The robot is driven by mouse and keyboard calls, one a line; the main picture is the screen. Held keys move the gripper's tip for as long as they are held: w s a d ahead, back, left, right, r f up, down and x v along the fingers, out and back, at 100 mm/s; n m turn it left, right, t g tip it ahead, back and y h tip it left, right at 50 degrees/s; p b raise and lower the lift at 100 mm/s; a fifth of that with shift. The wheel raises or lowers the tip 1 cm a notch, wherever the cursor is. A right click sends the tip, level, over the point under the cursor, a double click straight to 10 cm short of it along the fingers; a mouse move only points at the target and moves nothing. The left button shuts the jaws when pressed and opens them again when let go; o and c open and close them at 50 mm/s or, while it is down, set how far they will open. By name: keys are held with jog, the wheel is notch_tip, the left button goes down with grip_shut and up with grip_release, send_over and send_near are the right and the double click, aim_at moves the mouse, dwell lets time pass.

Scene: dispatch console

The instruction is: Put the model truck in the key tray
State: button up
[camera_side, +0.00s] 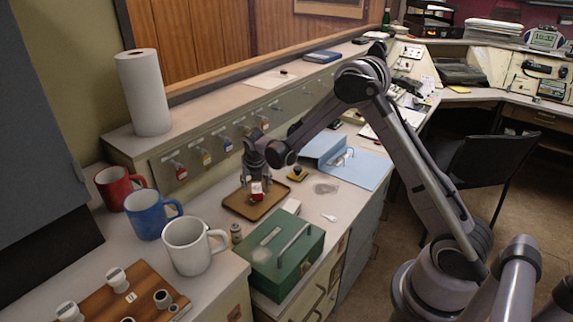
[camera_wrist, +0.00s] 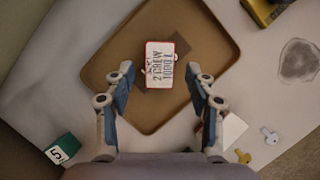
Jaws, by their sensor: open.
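The model truck (camera_side: 257,188) is a small white and red block on the brown key tray (camera_side: 233,208). In the wrist view the truck (camera_wrist: 168,63) shows white lettering panels with a red edge, over the floor of the tray (camera_wrist: 100,58), inside its rim. My gripper (camera_side: 257,180) is directly above the tray with the truck below it. In the wrist view my gripper (camera_wrist: 160,76) is open, with one finger on each side of the truck and a visible gap on both sides. The truck's underside and wheels are hidden.
A green metal box (camera_side: 285,258) stands in front of the tray. A white block (camera_side: 292,206) and a yellow-black object (camera_side: 297,174) lie right of it. White, blue (camera_side: 150,216) and red mugs stand left. The key-hook panel (camera_side: 215,145) rises behind.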

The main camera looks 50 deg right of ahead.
jog(key=s+a+r+m+t, duration=0.1)
jog(key=s+a+r+m, duration=0.25)
jog(key=r, duration=0.25)
jog(key=s+a+r+m+y, duration=0.1)
jog(key=s+a+r+m, duration=0.1)
jog(key=s+r+m, duration=0.35)
jog(key=s+a+r+m+t, duration=0.1)
jog(key=s+a+r+m, duration=0.25)
jog(key=r, duration=0.35)
jog(key=s+a+m+t+y, duration=0.2)
jog(key=s+a+m, duration=0.2)
jog(key=s+m, duration=1)
jog(key=shift+s, duration=0.15)
